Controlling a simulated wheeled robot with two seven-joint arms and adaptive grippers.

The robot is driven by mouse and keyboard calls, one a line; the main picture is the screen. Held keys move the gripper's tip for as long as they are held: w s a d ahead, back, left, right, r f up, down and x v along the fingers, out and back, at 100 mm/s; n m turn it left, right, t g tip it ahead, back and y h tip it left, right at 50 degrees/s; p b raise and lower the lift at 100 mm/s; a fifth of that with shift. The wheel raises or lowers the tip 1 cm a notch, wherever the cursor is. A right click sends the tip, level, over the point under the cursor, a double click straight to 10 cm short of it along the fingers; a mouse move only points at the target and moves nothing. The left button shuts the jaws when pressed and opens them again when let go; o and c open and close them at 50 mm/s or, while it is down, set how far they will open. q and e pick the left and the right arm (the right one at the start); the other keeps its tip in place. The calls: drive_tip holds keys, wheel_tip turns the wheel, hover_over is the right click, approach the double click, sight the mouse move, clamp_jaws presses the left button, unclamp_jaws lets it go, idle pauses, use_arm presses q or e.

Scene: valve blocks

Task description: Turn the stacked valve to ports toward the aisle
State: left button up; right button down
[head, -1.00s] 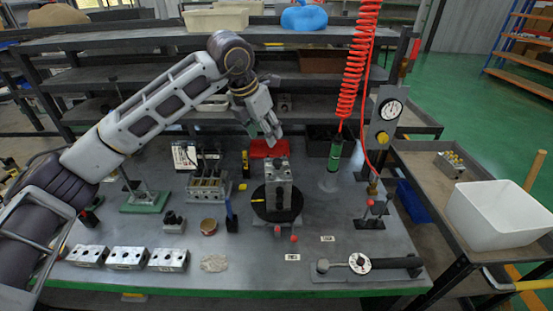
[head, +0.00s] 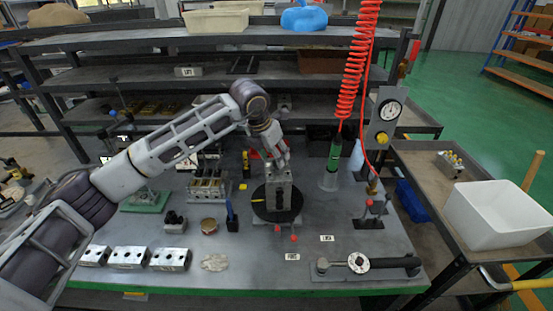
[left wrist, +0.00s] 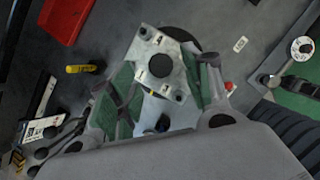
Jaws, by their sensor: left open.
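The stacked valve (head: 279,194) is a grey metal block stack standing upright on a black round turntable (head: 258,206), with red knobs in front at its foot. My left gripper (head: 277,163) is just above its top in the head view, pointing down. In the left wrist view the valve's top (left wrist: 160,62), with a black central cap, lies between the spread green-padded fingers of the left gripper (left wrist: 163,88). The gripper is open, and I cannot tell whether either pad touches the block. The right gripper is not in view.
Valve blocks (head: 129,257) line the front left. A dial tool (head: 360,263) lies at the front right. A red tray (left wrist: 67,18) and a yellow item (left wrist: 82,69) lie near the gripper. A hanging green tool (head: 335,153) and gauge stand (head: 385,120) rise at right.

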use_arm(q)
drive_tip(key=x, duration=0.2)
drive_tip(key=shift+w+d+f, duration=0.1)
drive_tip(key=shift+f, duration=0.45)
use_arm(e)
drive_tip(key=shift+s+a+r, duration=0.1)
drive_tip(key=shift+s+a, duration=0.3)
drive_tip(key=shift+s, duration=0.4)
use_arm(q)
drive_tip(key=c, duration=0.9)
clamp_jaws()
drive_tip(key=shift+w, duration=0.1)
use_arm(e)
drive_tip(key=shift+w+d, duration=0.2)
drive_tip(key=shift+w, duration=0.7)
